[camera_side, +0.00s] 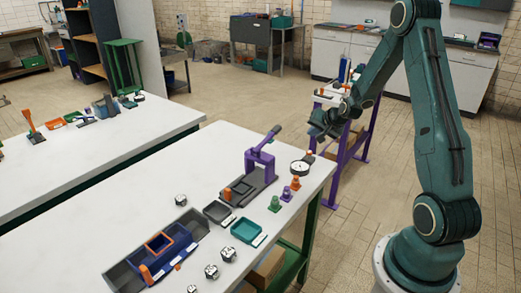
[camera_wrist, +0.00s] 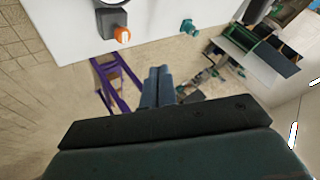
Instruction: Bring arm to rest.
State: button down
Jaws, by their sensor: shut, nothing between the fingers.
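My gripper (camera_side: 318,127) hangs in the air past the right far edge of the white work table (camera_side: 155,185), at the end of my bent teal arm. In the wrist view its two fingers (camera_wrist: 158,86) lie side by side, shut, with nothing seen between them. A round white dial (camera_side: 300,167) on the table stands below and slightly left of the gripper in the side view. In the wrist view a grey block with an orange knob (camera_wrist: 122,35) and a small teal piece (camera_wrist: 188,27) show at the table edge, apart from the fingers.
A purple-handled press (camera_side: 260,165), small coloured pegs (camera_side: 275,204), a teal tray (camera_side: 248,231), a blue bin (camera_side: 155,258) and several dice-like cubes (camera_side: 211,271) occupy the table. A purple-legged stand (camera_side: 352,142) is close behind the gripper. Tiled floor (camera_side: 345,235) lies open between table and arm.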

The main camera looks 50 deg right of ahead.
jog(key=s+a+r+n+g+y, duration=0.15)
jog(key=a+r+n, duration=0.25)
jog(key=a+r, duration=0.55)
jog(key=s+a+r+n+y, duration=0.1)
jog(key=s+a+r+n, duration=0.25)
jog(key=a+r, duration=0.6)
jog(key=s+a+n, duration=0.3)
jog(key=s+a, duration=0.4)
jog(key=s, duration=0.2)
jog(key=s+a+r+n+g+y, duration=0.1)
jog(key=s+a+n, duration=0.2)
jog(key=s+a, duration=0.3)
jog(key=s, duration=0.3)
jog(key=shift+s+a, duration=0.35)
jog(key=shift+a, duration=0.05)
